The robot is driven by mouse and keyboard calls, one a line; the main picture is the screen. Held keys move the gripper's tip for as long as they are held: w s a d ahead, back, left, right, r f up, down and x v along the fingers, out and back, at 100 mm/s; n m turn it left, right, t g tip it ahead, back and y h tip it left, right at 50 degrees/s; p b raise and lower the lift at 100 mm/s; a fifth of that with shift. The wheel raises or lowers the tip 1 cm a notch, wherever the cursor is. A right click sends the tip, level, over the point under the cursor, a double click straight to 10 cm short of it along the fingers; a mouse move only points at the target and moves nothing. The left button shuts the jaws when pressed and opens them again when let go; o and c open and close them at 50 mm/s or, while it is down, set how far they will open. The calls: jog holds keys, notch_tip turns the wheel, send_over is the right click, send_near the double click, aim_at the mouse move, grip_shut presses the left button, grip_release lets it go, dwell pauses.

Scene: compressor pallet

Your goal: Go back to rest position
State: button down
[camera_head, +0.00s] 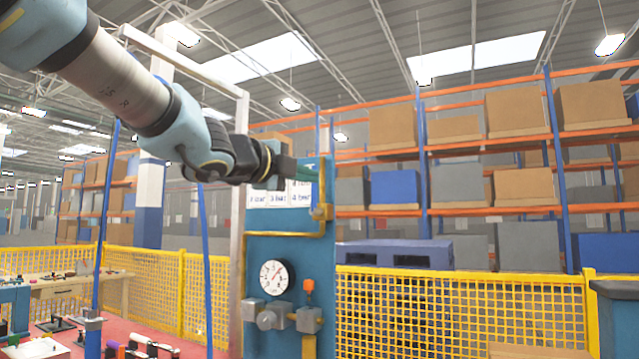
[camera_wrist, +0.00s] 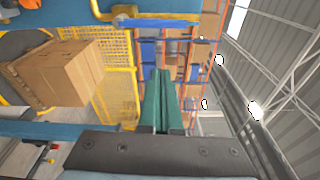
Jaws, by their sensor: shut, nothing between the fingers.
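My gripper (camera_head: 287,166) is at the end of my arm, which reaches in from the upper left in the head view. It is beside the top of a blue panel (camera_head: 262,238), in front of its white label cards. Its green fingers also show in the wrist view (camera_wrist: 161,95), pressed together with nothing between them. The panel carries a round pressure gauge (camera_head: 274,277), a grey valve fitting (camera_head: 270,317), a yellow pipe (camera_head: 285,235) and an orange knob (camera_head: 309,286). Whether the gripper touches the panel cannot be told.
Yellow mesh fencing (camera_head: 460,312) runs behind the panel. Tall racks with boxes (camera_head: 515,110) stand beyond it. A workbench (camera_head: 65,285) and small parts on a red surface (camera_head: 120,330) are at the lower left. A cardboard box (camera_wrist: 58,73) shows in the wrist view.

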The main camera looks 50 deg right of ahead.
jog(key=shift+a, duration=0.45)
jog(key=w+a+f+n+t+y, duration=0.2)
jog(key=w+a+f+n+t, duration=0.1)
jog(key=w+a+f+n, duration=0.4)
jog(key=w+a+f+n+t+y, duration=0.3)
jog(key=w+f, duration=0.2)
jog(key=w, duration=0.4)
jog(key=w+a+f+n+t+y, duration=0.1)
jog(key=w+a+f+n+y, duration=0.5)
jog(key=a+f, duration=0.55)
jog(key=s+a+f+n+g+y, duration=0.1)
jog(key=a+f+n+g+y, duration=0.15)
jog(key=a+f+n, duration=0.6)
jog(key=a+f+n+g+y, duration=0.1)
jog(key=a+f+n+y, duration=0.35)
jog(key=a, duration=0.75)
jog(key=s+a+f+n+g, duration=0.4)
jog(key=s+a+f+n, duration=0.1)
jog(key=s+a+f, duration=0.4)
jog(key=shift+s+a+f+n+h, duration=0.3)
jog(key=shift+s+a+f, duration=0.15)
jog(key=shift+s, duration=0.75)
